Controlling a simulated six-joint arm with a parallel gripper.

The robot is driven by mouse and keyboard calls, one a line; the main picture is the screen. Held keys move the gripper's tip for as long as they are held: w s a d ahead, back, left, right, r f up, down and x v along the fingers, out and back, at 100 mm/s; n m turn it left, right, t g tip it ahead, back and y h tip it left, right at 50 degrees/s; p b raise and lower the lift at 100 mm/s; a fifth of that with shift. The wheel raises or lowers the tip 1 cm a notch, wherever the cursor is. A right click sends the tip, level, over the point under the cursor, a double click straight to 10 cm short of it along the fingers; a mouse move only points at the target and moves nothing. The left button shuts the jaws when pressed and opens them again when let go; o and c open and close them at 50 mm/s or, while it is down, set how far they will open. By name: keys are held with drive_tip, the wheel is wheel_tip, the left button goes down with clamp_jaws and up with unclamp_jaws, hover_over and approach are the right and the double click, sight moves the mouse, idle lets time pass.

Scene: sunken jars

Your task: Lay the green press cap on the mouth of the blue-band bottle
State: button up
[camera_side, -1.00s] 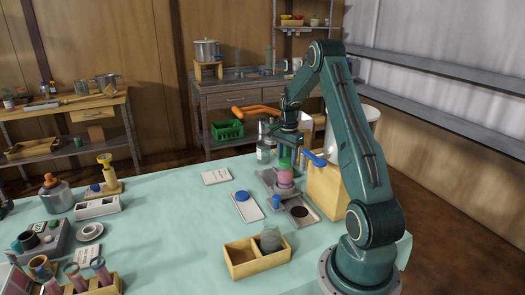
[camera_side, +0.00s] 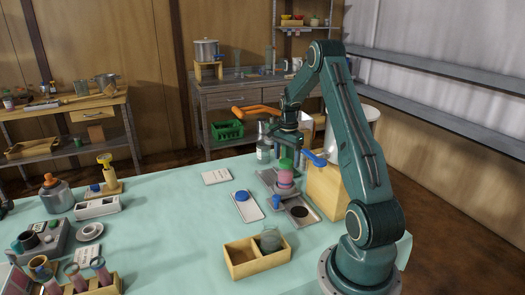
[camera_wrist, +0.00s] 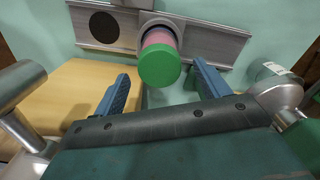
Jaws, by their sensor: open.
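The green press cap (camera_side: 286,163) sits on top of a pink-filled bottle (camera_side: 286,178), which stands in a grey metal holder (camera_side: 268,177). Any blue band on this bottle is too small to make out. In the wrist view the green cap (camera_wrist: 160,66) covers the bottle's mouth, with the pink body (camera_wrist: 158,38) showing behind it. My gripper (camera_side: 290,148) is above the cap in the side view. In the wrist view its two blue fingers are spread, one on each side of the cap, with gaps between, and the gripper holds nothing.
A wooden block (camera_side: 326,186) stands close to the right of the bottle. The holder has a dark round recess (camera_side: 299,211). In front are a two-part wooden box (camera_side: 243,269) and a white plate with a blue cap (camera_side: 242,196).

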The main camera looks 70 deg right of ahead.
wheel_tip(320, 180, up, 13)
drive_tip(key=shift+r, duration=0.2)
idle(0.4)
drive_tip(key=shift+r, duration=0.1)
wheel_tip(320, 180, up, 6)
drive_tip(key=shift+f, duration=0.1)
idle(0.8)
drive_tip(key=shift+a, duration=0.1)
